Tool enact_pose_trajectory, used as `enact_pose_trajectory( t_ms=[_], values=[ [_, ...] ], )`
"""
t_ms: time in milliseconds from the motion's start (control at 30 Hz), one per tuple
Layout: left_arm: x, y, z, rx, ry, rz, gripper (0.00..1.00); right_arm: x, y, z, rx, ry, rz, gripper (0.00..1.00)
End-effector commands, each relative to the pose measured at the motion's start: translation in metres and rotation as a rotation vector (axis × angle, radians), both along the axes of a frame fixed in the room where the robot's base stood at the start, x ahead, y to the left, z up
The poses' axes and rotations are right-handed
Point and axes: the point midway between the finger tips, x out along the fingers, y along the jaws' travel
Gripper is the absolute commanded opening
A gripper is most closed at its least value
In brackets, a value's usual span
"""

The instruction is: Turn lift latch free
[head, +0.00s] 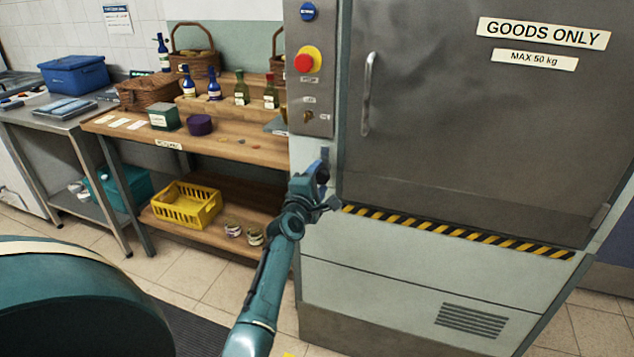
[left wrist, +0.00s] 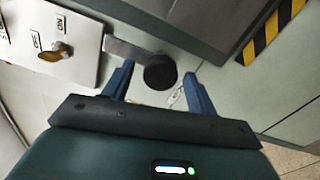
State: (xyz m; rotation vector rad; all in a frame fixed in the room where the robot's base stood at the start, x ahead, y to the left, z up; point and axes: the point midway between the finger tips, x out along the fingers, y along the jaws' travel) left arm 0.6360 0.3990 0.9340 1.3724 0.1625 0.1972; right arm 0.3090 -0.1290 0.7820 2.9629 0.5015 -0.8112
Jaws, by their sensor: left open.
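The lift (head: 455,130) is a grey cabinet with a steel door and a "GOODS ONLY" sign. In the left wrist view, a flat metal latch bar (left wrist: 125,49) ends in a round black knob (left wrist: 160,73). The latch is hidden behind my gripper and wrist in the head view. My left gripper (head: 326,180) is at the lift's front left, below the control panel. In the left wrist view my left gripper (left wrist: 159,82) is open, and the knob appears between its fingertips. I cannot tell how far the knob lies beyond them. My right gripper is in neither view.
A control panel (head: 310,70) with a red button (head: 303,62) and a brass key switch (head: 307,116) is above the gripper. The door handle (head: 368,95) and striped sill (head: 455,232) are to the right. A wooden shelf bench (head: 235,147) stands left.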

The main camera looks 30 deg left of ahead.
Motion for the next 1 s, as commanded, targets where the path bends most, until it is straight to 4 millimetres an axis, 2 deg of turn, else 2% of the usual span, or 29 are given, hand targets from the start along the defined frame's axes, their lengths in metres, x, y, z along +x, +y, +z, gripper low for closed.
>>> enact_pose_trajectory(
  t_ms=[167, 300, 500, 700, 833, 1000],
  values=[
    [-0.012, -0.003, 0.001, 0.001, 0.003, 0.001, 0.58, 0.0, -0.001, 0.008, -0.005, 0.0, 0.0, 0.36],
    [-0.037, -0.009, 0.002, 0.001, 0.005, -0.001, 0.58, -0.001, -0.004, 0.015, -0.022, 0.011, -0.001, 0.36],
    [-0.081, -0.019, 0.003, 0.001, 0.004, -0.001, 0.58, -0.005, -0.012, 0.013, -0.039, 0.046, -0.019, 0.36],
    [-0.114, -0.027, 0.0, 0.001, 0.002, 0.0, 0.58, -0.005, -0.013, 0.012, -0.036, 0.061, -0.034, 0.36],
    [-0.125, -0.03, 0.0, -0.001, 0.001, 0.0, 0.58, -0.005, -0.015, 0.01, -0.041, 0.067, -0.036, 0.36],
    [-0.128, -0.031, 0.0, -0.001, 0.0, 0.0, 0.58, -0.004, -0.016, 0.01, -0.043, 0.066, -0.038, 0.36]
  ],
)
